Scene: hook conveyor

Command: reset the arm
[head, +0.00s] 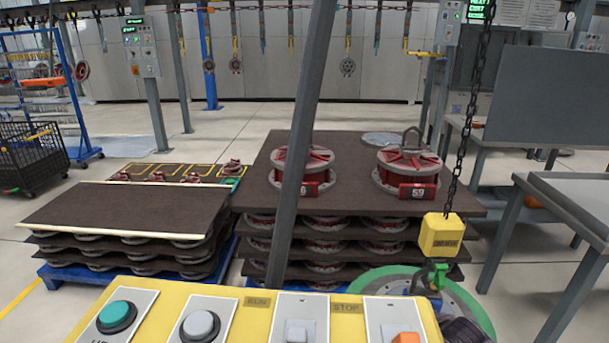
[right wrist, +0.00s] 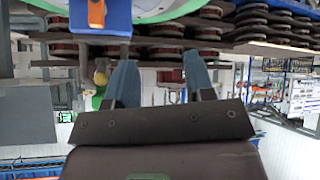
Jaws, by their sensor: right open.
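My right gripper (right wrist: 160,78) shows in the right wrist view with its two blue-grey fingers apart and nothing between them. That view appears upside down. An orange switch (right wrist: 96,14) on a control panel lies beyond the left finger, apart from it. In the head view the yellow control panel (head: 258,318) fills the bottom, with a teal button, a grey button and the orange switch (head: 405,337). A dark part at the lower right edge of the panel may be my right arm; its fingers do not show there. My left gripper is in neither view.
A yellow hoist block (head: 441,236) hangs on a chain (head: 470,110) right of the panel, above a green-rimmed disc. Stacked boards with red wheel parts (head: 408,170) stand ahead. A grey post (head: 301,130) crosses the middle. A metal table (head: 575,196) stands right.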

